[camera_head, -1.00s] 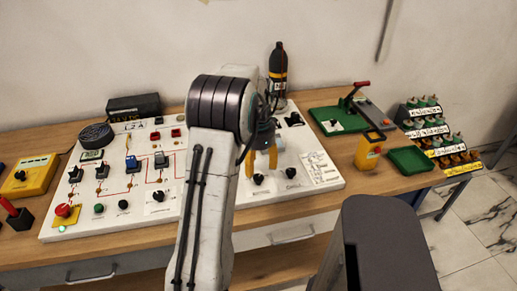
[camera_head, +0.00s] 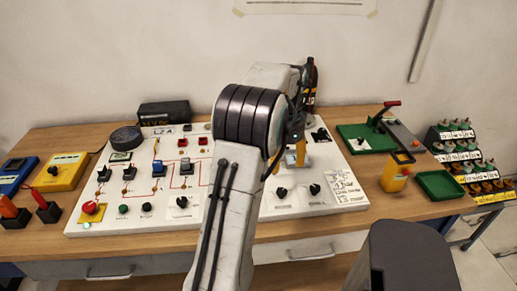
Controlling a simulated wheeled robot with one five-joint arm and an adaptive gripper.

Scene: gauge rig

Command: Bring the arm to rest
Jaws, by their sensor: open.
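My arm reaches up from the bottom middle and bends over the white gauge panel (camera_head: 155,210) on the wooden bench. My gripper (camera_head: 288,160) is just right of the arm's dark joint, above the right part of the panel. Its yellow fingers are partly hidden by the arm. It is open, and I see nothing held in it. The panel carries knobs, switches, a red button (camera_head: 89,207) and red circuit lines. My arm covers the panel's middle.
A dark bottle (camera_head: 311,85) stands behind my gripper. To the right are a green-based press (camera_head: 365,137), a yellow device (camera_head: 396,172), a green tray (camera_head: 440,185) and a stepped rack (camera_head: 470,160). Yellow (camera_head: 60,172) and blue (camera_head: 14,175) meters sit at left. Air above the bench is free.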

